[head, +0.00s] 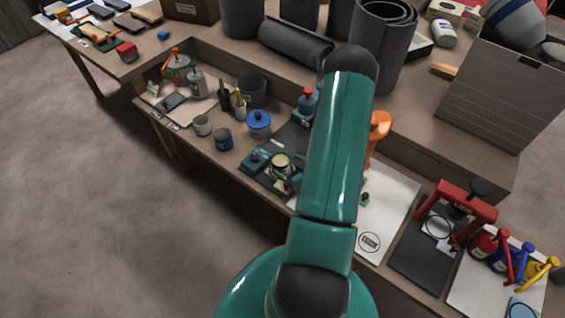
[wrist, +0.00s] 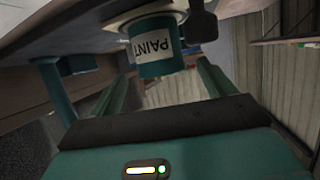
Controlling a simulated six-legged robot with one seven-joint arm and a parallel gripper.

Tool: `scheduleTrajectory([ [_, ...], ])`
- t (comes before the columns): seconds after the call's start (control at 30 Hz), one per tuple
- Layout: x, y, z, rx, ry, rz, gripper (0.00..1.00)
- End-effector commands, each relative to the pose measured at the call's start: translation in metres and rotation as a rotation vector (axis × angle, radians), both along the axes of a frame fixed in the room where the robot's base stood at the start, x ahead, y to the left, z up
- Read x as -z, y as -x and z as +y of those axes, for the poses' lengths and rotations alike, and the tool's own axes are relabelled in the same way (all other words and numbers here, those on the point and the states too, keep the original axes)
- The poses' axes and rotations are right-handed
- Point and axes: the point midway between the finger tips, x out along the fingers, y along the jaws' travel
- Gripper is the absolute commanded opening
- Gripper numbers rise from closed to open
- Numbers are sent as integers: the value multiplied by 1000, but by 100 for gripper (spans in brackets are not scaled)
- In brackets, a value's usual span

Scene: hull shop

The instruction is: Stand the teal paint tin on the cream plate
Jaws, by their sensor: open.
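The teal paint tin (wrist: 155,68) shows in the wrist view with a white label reading PAINT. It lies just beyond and between the spread fingers of my gripper (wrist: 166,84), which is open. In the head view, a small tin with a pale top (head: 281,161) sits near the dark mat, with teal gripper parts close on both sides. A pale rounded edge (wrist: 125,21) borders the tin in the wrist view. I cannot tell whether it is the cream plate. No cream plate is clear in the head view, where my arm hides part of the bench.
A white board (head: 388,215) and red clamp frame (head: 456,207) are right.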

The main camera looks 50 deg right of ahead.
Motion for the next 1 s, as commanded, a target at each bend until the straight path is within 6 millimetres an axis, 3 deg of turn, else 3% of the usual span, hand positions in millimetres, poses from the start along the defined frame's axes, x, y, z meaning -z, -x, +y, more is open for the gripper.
scheduleTrajectory([
  [0.1,-11,26,2,3,1,1,82],
  [0.3,-22,54,6,1,0,0,82],
  [0.57,-26,62,7,-1,0,0,82],
  [0.77,-39,45,1,-13,46,49,82],
  [1.0,-99,-16,-11,-7,194,229,82],
])
